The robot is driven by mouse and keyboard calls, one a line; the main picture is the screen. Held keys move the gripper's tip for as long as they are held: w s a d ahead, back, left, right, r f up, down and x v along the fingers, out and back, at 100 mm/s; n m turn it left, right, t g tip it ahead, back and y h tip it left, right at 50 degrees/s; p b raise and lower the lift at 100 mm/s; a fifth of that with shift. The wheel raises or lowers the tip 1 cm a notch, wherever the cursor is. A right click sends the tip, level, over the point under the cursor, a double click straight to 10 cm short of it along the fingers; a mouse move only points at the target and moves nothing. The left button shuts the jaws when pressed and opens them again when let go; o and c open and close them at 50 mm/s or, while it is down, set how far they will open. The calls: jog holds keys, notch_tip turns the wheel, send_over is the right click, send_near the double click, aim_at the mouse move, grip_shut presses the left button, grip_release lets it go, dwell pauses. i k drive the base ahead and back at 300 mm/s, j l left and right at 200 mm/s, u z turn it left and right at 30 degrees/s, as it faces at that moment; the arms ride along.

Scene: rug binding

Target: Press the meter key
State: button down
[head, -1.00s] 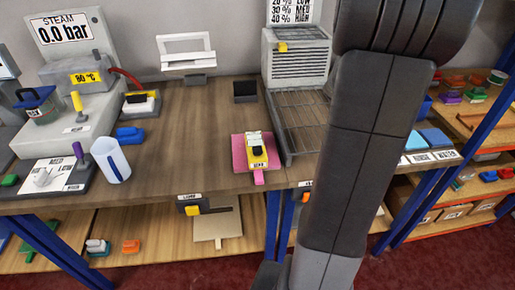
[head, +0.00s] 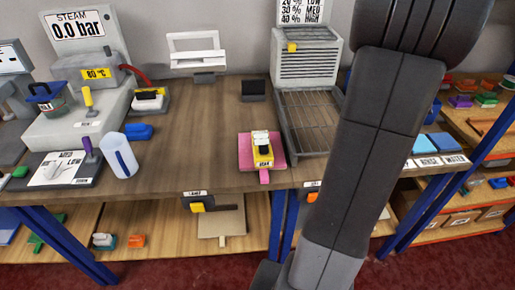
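A small yellow device (head: 263,158) with a black and white top lies on a pink mat (head: 246,146) near the front edge of the bench. It may be the meter, but I cannot tell for sure. The label on its front is too small to read surely, and I cannot make out a separate key on it. My dark arm crosses the right half of the head view. My gripper is outside the picture, so its state does not show.
The wooden bench (head: 200,140) has bare room left of the mat. A wire rack (head: 310,120) stands right of the mat. A white-blue cup (head: 118,155), a lever plate (head: 58,170) and a steam unit (head: 78,32) are at left. Shelves (head: 465,220) stand at right.

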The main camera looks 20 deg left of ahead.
aim_at(263, 150)
jog(key=u, duration=2.1)
jog(key=k+l, duration=0.5)
jog(key=k, duration=0.1)
